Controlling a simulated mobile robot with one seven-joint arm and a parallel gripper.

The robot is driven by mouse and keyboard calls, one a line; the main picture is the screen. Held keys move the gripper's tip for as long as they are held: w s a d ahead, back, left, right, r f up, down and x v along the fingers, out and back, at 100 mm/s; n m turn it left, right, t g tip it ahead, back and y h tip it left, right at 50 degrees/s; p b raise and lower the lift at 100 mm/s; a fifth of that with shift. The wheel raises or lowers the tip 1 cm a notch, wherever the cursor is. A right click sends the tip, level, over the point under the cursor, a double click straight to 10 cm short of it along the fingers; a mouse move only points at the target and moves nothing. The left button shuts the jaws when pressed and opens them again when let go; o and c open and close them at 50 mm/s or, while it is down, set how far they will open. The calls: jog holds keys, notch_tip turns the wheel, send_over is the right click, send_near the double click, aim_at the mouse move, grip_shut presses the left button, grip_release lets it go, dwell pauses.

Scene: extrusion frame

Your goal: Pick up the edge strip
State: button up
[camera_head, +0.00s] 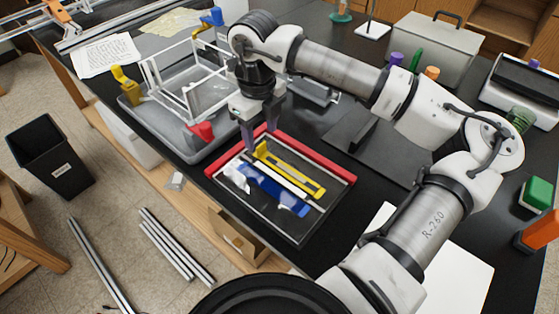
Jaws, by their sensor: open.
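I cannot tell for sure which part is the edge strip; the pale strip looks most like one. My gripper (259,143) points down over the tray's far left corner, with its fingers apart and nothing seen between them. The fingers hide a little of that corner, and their height above the tray is hard to judge.
A grey bin (150,128) with a clear-walled frame, a yellow clamp (124,83) and a red piece (201,131) stands left of my gripper. A dark flat mat (375,150) lies right of the tray. A metal case (432,47) stands at the back.

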aim_at(261, 145)
jog(key=shift+w+f+p, duration=0.15)
jog(key=shift+f+p, duration=1)
jog(key=shift+f, duration=1.45)
jog(key=c, duration=1)
